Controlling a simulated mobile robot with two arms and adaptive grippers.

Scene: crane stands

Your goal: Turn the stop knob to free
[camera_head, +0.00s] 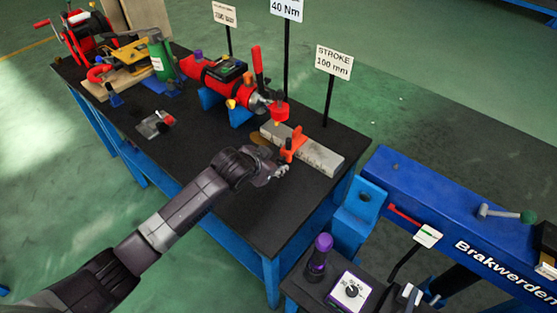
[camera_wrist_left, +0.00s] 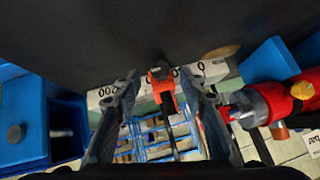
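An orange-red stop (camera_head: 292,145) sits across a grey graduated bar (camera_head: 322,156) on the black table. The wrist view also shows the stop (camera_wrist_left: 166,92) on the pale scale bar (camera_wrist_left: 215,69). A small dark-faced knob (camera_wrist_left: 160,73) is on the stop; I cannot read its setting. My left gripper (camera_head: 280,173) is just in front of the stop and bar in the head view. In the wrist view the left gripper (camera_wrist_left: 159,82) is open, with one finger on each side of the stop and a gap to both. My right gripper is not in view.
A sign reading STROKE 100 mm (camera_head: 334,62) stands behind the bar. A red cylinder (camera_head: 215,80) lies on blue supports farther back. A blue beam (camera_head: 450,215) is at the right. Below it are a purple-topped handle (camera_head: 319,258) and a white dial panel (camera_head: 349,292).

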